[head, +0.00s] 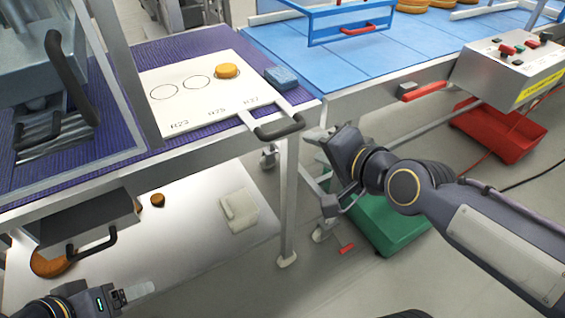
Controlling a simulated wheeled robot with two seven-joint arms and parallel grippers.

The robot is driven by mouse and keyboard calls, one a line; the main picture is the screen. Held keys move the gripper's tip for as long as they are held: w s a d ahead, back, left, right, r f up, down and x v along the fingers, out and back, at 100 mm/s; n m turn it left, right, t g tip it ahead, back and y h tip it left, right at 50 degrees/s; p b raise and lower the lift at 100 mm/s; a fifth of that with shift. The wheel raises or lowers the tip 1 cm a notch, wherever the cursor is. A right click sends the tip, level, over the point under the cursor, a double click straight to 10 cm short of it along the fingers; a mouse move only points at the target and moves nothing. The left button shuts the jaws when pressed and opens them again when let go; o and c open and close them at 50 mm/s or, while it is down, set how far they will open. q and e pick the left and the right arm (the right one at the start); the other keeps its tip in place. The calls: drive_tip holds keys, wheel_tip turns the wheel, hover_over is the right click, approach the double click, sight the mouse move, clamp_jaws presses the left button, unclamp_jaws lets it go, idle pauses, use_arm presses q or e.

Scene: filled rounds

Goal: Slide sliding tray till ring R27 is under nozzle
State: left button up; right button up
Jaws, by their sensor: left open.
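The white sliding tray (200,112) lies on the purple mat of the left table. Three printed rings run across it, labelled R23, R25 and R27. An orange round (227,71) sits on the far-right ring, R27 (217,76), and covers most of it. The other two rings are empty. The tray's dark handle (280,128) sticks out over the table's front edge. I cannot clearly make out the nozzle; a metal machine stands left of the tray. My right gripper (322,170) is open and empty, right of and below the handle, apart from it. My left gripper (138,291) is open at the bottom left.
A blue block (281,77) lies by the tray's right edge. A metal post and frame (118,75) stand left of the tray. A blue table (320,65) adjoins on the right, with a control box (510,70) beyond. A green crate (395,228) stands below my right arm.

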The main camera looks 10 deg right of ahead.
sight(287, 133)
use_arm(q)
wheel_tip(287, 133, down, 7)
drive_tip(key=b, duration=0.4)
use_arm(e)
drive_tip(key=w+a+f+m+t, duration=0.1)
drive_tip(key=w, duration=0.3)
drive_tip(key=w+a+f+m+t, duration=0.1)
drive_tip(key=w+f, duration=0.1)
drive_tip(key=w, duration=0.1)
drive_tip(key=w+a+f+m, duration=0.1)
drive_tip(key=w+m, duration=0.1)
drive_tip(key=w, duration=0.2)
drive_tip(key=shift+w+a+f+t, duration=0.2)
drive_tip(key=shift+w+a+t, duration=0.1)
drive_tip(key=shift+a+t, duration=0.1)
use_arm(q)
drive_tip(key=shift+r, duration=0.1)
use_arm(e)
drive_tip(key=shift+c, duration=0.5)
clamp_jaws()
